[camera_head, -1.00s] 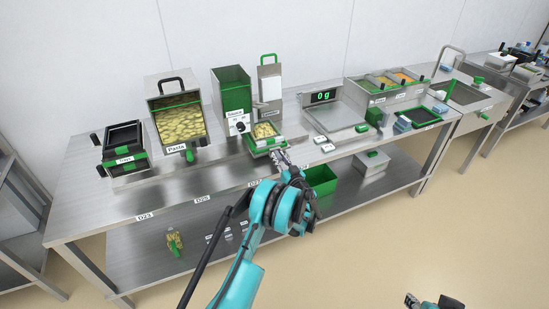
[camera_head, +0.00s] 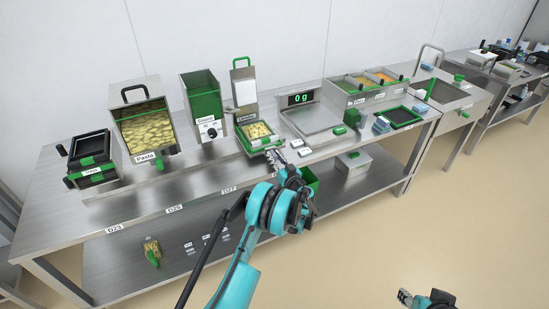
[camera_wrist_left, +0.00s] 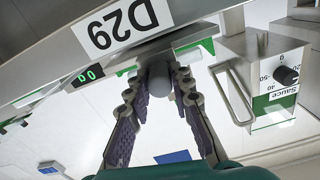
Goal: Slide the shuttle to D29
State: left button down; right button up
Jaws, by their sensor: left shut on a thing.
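The shuttle (camera_head: 257,129), a small green-edged carrier with a tray of yellow pasta, sits at the front of the bench before the upright dispensers. My left gripper (camera_head: 275,159) is at its front side. In the left wrist view my left gripper (camera_wrist_left: 165,100) has its fingers closed around a grey rounded knob (camera_wrist_left: 159,78), the shuttle's handle. The D29 label (camera_wrist_left: 115,24) is on the bench edge close beside the knob in that view; the arm hides it in the head view. My right gripper (camera_head: 405,297) shows only partly at the bottom right.
Labels D23 (camera_head: 115,228), D25 (camera_head: 175,209) and D27 (camera_head: 229,190) run along the front edge. The Sauce dispenser (camera_head: 203,106) and pasta bin (camera_head: 146,118) stand left of the shuttle.

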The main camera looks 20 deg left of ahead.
pick_arm(q)
jog(key=c, duration=1.3)
grip_release()
jog(key=shift+w+d, duration=0.25)
jog(key=v, duration=1.2)
jog(key=shift+s+a, duration=0.1)
